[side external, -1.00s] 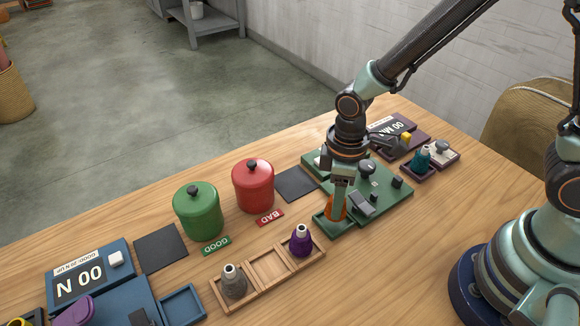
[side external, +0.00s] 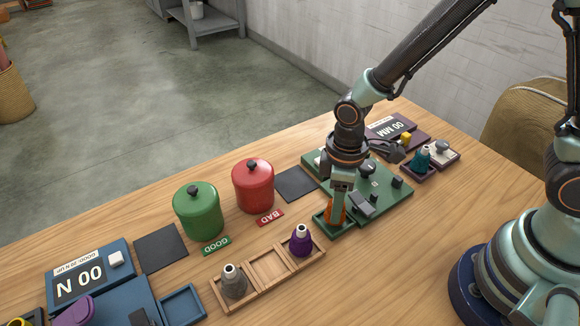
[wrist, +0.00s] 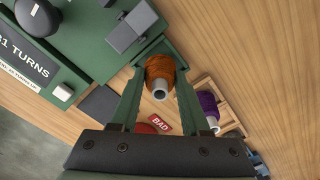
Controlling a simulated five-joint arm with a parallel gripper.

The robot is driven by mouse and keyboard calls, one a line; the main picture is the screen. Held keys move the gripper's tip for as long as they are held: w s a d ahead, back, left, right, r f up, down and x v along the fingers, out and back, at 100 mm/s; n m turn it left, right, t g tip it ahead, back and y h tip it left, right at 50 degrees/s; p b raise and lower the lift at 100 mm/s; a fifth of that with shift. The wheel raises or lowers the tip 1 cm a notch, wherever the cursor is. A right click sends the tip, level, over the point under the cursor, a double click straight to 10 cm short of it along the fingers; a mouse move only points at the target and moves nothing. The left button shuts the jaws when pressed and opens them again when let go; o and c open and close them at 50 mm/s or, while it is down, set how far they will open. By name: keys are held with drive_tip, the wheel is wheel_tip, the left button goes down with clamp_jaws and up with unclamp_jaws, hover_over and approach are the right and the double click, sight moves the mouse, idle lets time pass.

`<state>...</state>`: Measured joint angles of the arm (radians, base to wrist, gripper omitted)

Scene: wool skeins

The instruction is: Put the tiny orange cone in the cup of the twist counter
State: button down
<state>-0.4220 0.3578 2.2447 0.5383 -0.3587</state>
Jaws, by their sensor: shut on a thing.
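The tiny orange cone (side external: 335,214) is between the fingers of my gripper (side external: 338,208), which is shut on it. In the wrist view the cone (wrist: 161,70) shows its pale tube end between the two green fingers. The twist counter (side external: 385,196) is the green board with a dark knob, grey blocks and a turns display. Its cup (side external: 322,227) is the small square green tray at its near left corner. The cone is at the cup, within its outline in the side view. I cannot tell whether its base touches the cup floor.
A wooden rack (side external: 268,264) close to the cup holds a purple cone (side external: 301,240) and a grey cone (side external: 232,283), with an empty middle slot. A red jar (side external: 253,188) and a green jar (side external: 197,213) stand behind it. A dark pad (side external: 296,185) lies beside the counter.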

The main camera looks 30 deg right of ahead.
drive_tip(key=shift+f, duration=0.35)
idle(0.7)
unclamp_jaws()
idle(0.3)
drive_tip(key=shift+r, duration=3.8)
drive_tip(key=s+d+r+m+t, duration=0.1)
drive_tip(key=d+r+m+t, duration=0.4)
drive_tip(key=d+r+m, duration=0.4)
drive_tip(key=d+r, duration=0.4)
drive_tip(key=r, duration=0.1)
drive_tip(key=shift+s+d+r+t, duration=0.25)
drive_tip(key=shift+t, duration=0.05)
